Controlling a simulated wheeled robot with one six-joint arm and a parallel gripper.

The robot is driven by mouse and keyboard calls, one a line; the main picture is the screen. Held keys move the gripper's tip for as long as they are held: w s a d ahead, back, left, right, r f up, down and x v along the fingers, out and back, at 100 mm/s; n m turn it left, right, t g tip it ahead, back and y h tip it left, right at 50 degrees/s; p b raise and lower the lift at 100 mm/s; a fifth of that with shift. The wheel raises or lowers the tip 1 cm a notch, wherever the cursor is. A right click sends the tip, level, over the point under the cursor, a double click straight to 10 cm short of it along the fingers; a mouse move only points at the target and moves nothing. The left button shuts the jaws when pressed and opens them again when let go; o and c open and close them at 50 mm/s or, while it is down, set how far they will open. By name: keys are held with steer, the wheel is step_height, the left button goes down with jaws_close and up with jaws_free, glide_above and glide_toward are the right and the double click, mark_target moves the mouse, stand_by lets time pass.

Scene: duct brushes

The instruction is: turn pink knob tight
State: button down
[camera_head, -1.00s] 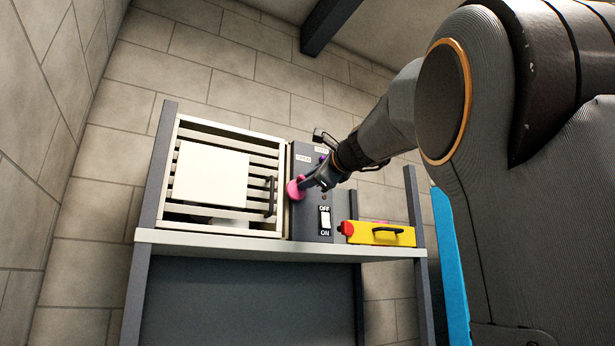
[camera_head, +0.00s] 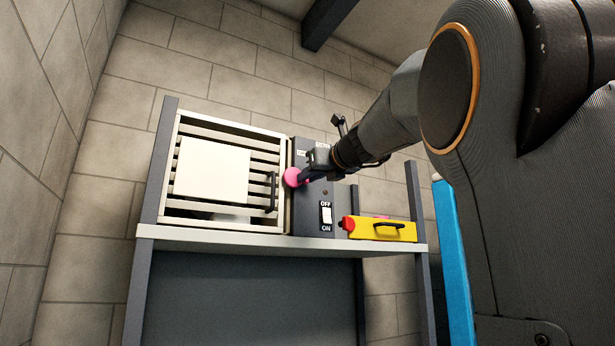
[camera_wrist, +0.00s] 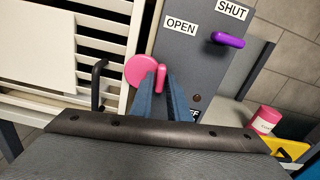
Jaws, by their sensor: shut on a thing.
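The pink knob (camera_head: 295,177) sits on the left edge of the dark control panel, beside the slatted white unit. In the wrist view it shows as a pink disc (camera_wrist: 143,72) with a raised pink grip bar (camera_wrist: 161,77). My gripper (camera_wrist: 161,86) is shut on the bar, its blue-grey fingers on either side of it. In the head view my gripper (camera_head: 305,175) reaches the knob from the right, and the fingertips are partly hidden.
The panel (camera_wrist: 196,55) carries OPEN and SHUT labels and a purple handle (camera_wrist: 228,40). Below the knob is an OFF/ON switch (camera_head: 326,215). A yellow box (camera_head: 385,230) with a black handle stands right of the panel on the shelf. A black handle (camera_wrist: 98,80) sits close left of the knob.

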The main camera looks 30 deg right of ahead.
steer(key=shift+f+m, duration=0.1)
steer(key=shift+m, duration=0.4)
steer(key=c, duration=1.8)
jaws_free()
steer(key=shift+s+d+b, duration=0.15)
steer(key=shift+s+b, duration=1.5)
steer(key=shift+s, duration=2.3)
